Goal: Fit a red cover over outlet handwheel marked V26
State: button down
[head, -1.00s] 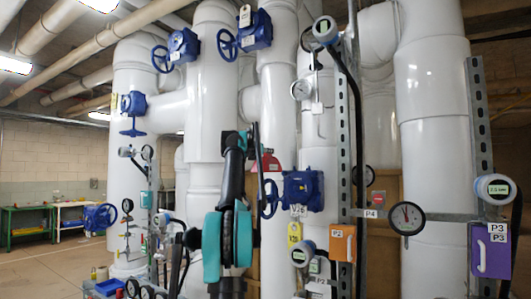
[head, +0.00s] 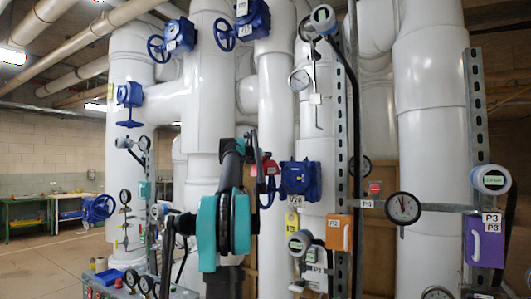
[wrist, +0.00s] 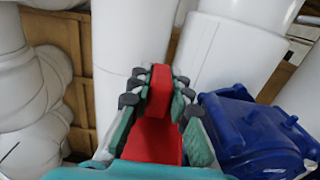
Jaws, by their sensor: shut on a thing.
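The blue valve with the tag V26 (head: 295,200) has its body (head: 300,178) on a white vertical pipe. Its blue handwheel (head: 267,193) stands edge-on at the body's left. My gripper (head: 254,160) is shut on the red cover (head: 269,167), which shows just left of the valve body and overlaps the wheel's upper part in the picture. I cannot tell whether they touch. In the wrist view, the fingers (wrist: 158,95) grip the red cover (wrist: 155,135), with a blue valve body (wrist: 258,135) close on the right; no wheel is clear there.
A metal post (head: 342,160) with gauges and an orange box (head: 339,232) stands right of the valve. Other blue handwheels (head: 225,36) sit higher on the pipes. A gauge stand (head: 130,285) is at lower left. Open floor (head: 40,265) lies at far left.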

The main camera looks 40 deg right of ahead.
aim_at(262, 161)
jog(key=shift+f, duration=1.5)
jog(key=c, duration=1.3)
grip_release()
jog(key=shift+c, duration=0.2)
jog(key=shift+a, duration=0.1)
jog(key=v, duration=1.1)
jog(key=shift+s+a, duration=0.2)
jog(key=shift+a, duration=0.15)
